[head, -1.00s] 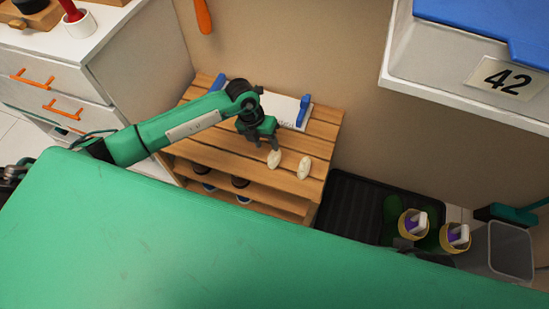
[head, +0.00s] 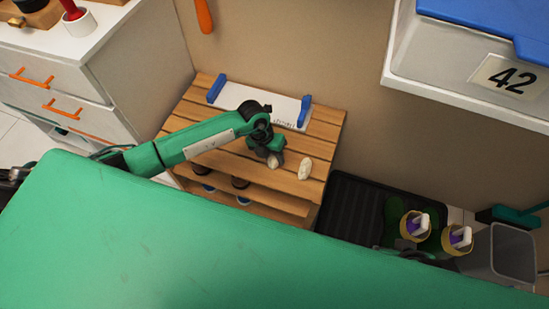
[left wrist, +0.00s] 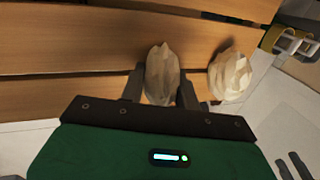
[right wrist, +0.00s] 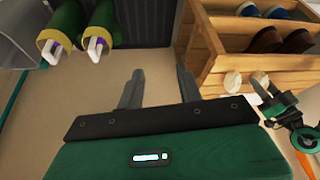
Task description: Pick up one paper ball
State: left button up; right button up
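Two crumpled off-white paper balls lie near the front edge of the wooden slatted rack's top (head: 322,130). My left gripper (head: 272,154) is over the left paper ball (head: 277,161) and partly hides it in the head view. In the left wrist view this paper ball (left wrist: 162,75) sits between the two open fingers of my left gripper (left wrist: 160,85). The right paper ball (head: 305,168) lies just beside; it also shows in the left wrist view (left wrist: 230,76), outside the fingers. My right gripper (right wrist: 160,88) is open and empty, away from the balls.
A white board with blue end pieces (head: 262,103) stands at the back of the rack. Shoes (head: 240,182) sit on the lower shelf. A black tray (head: 355,210) with green boots (head: 393,215) and a grey bin (head: 512,250) are to the right. A white shelf overhangs at upper right.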

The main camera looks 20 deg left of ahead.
pick_arm(q)
jog(key=shift+c, duration=1.4)
jog(key=shift+r, duration=0.1)
